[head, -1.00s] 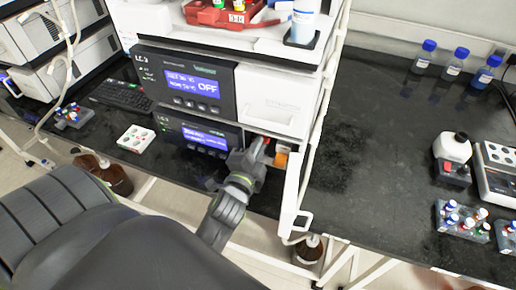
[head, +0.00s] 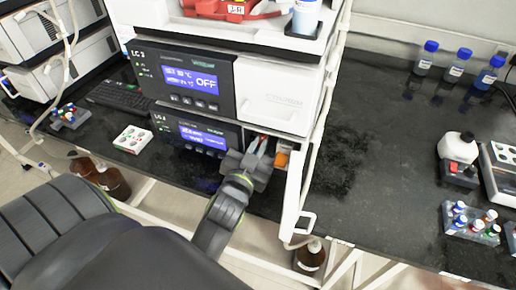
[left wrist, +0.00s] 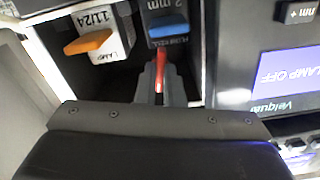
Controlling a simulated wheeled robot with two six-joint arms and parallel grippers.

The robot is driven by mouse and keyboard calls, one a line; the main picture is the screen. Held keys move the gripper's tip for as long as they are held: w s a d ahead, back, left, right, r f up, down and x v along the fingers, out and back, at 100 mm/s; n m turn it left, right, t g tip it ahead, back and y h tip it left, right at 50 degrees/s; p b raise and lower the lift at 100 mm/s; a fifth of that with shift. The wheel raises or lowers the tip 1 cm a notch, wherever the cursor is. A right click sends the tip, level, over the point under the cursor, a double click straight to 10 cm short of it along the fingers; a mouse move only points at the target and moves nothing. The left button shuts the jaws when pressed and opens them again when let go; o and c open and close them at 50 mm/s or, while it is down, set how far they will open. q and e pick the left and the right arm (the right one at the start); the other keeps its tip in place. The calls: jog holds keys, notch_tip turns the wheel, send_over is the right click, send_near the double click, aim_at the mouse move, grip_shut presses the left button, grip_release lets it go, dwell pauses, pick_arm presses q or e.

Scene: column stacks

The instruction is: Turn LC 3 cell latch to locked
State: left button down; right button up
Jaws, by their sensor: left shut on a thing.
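The lower LC 3 module (head: 190,133) has its front bay open at its right side. My left gripper (head: 262,150) reaches into that bay. In the left wrist view its fingers (left wrist: 160,84) are shut on a thin red lever (left wrist: 160,72), which I take to be the cell latch. The lever stands just below the blue-handled flow cell (left wrist: 168,27). The orange-handled lamp unit (left wrist: 88,42) is to the left of it. The lever's base and any lock markings are hidden. My right gripper is in neither view.
The white door (head: 293,195) hangs open just right of my left gripper. The upper LC 3 module (head: 180,82) sits directly above the bay. A white vial tray (head: 132,139) lies left on the bench. The dark bench (head: 370,170) at right is largely clear.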

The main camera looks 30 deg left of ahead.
pick_arm(q)
jog(key=shift+n+b, duration=0.3)
jog(key=shift+n, duration=1)
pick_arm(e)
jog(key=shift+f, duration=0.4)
pick_arm(q)
jog(key=c, duration=1.5)
grip_release()
jog(key=shift+c, duration=0.2)
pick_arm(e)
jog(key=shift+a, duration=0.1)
